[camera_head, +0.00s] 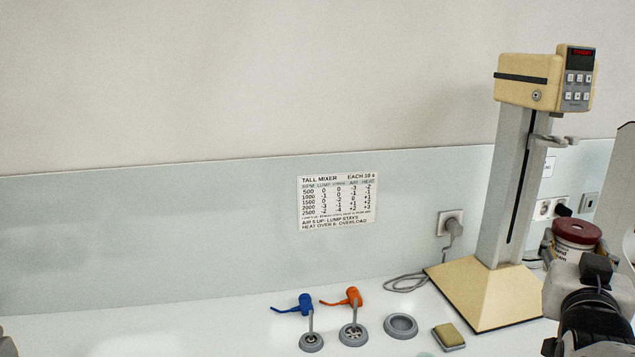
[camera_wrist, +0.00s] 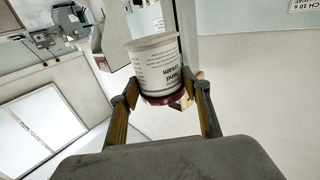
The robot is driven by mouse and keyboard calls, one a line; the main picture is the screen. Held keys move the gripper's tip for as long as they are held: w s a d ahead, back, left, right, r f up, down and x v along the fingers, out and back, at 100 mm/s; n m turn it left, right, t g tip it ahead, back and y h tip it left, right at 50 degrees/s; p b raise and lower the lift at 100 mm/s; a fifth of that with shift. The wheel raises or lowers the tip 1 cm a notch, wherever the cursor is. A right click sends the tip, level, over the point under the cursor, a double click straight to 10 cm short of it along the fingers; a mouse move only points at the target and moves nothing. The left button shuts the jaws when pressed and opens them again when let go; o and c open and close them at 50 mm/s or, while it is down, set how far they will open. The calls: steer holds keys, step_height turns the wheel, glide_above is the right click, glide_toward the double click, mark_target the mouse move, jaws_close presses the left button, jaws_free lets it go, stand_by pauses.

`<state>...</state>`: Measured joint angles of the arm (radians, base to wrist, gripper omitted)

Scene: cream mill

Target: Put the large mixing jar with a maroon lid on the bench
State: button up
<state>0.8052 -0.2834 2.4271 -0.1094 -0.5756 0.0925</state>
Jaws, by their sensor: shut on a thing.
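The jar with a maroon lid (camera_head: 577,231) is at the right edge of the head view, upright, lid on top, with a printed white body. In the wrist view the jar (camera_wrist: 156,66) shows its label upside down, with the maroon lid towards me. My gripper (camera_wrist: 162,94) has one finger on each side of the jar near the lid and is shut on it. In the head view my wrist and arm cover the jar's lower part, so I cannot tell whether its base touches the bench (camera_head: 190,325).
The cream mixer (camera_head: 485,290) stands left of the jar, with a clamp on its column. Blue (camera_head: 305,303) and orange (camera_head: 353,296) mixing tools, an empty grey ring (camera_head: 400,325) and a sponge block (camera_head: 448,336) are along the front. The bench's left part is clear.

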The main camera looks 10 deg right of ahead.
mark_target(564, 231)
steer(key=shift+w+a+r, duration=0.1)
steer(key=shift+a+r, duration=0.7)
steer(key=shift+r, duration=0.2)
steer(key=shift+w+a+r+n+t+y, duration=0.25)
steer(key=shift+a+n+t+y, duration=0.05)
steer(key=shift+a, duration=0.15)
